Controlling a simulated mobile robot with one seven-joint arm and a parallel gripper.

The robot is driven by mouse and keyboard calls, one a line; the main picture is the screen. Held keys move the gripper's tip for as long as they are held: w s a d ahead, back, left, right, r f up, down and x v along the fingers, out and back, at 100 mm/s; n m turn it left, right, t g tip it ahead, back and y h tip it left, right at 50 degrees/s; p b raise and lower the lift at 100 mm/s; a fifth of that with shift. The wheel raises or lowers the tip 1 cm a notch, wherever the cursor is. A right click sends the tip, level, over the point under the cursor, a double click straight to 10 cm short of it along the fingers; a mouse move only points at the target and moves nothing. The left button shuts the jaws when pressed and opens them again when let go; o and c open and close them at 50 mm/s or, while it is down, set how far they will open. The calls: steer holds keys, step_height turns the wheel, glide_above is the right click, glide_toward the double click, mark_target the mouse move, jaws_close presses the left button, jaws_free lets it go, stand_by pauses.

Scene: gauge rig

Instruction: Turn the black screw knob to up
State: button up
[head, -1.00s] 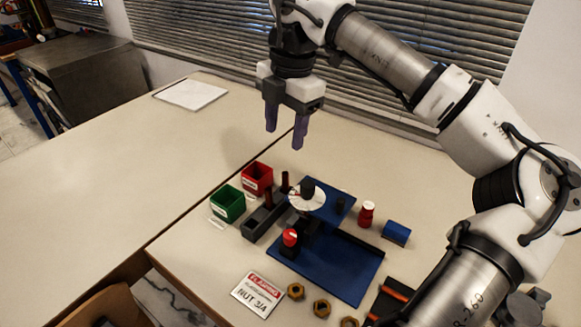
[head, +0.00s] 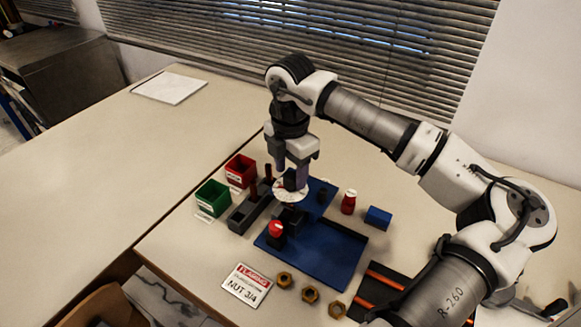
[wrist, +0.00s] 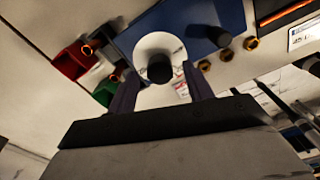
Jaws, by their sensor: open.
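The black screw knob (wrist: 159,69) stands in the middle of a white round dial (wrist: 143,46) in the wrist view. The dial (head: 291,196) also shows in the head view, on the blue rig, where my fingers largely cover the knob. My gripper (wrist: 162,74) is open, with one finger on each side of the knob in the wrist view. In the head view my gripper (head: 291,179) points down at the dial. I cannot tell whether the fingers touch the knob. The knob's turn position is not readable.
Red (head: 240,171) and green (head: 212,198) bins are at left. A red-capped jar (head: 349,202), blue block (head: 378,217) and brass nuts (head: 310,295) stand nearby.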

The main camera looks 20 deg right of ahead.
steer(key=shift+f, duration=0.35)
steer(key=c, duration=1)
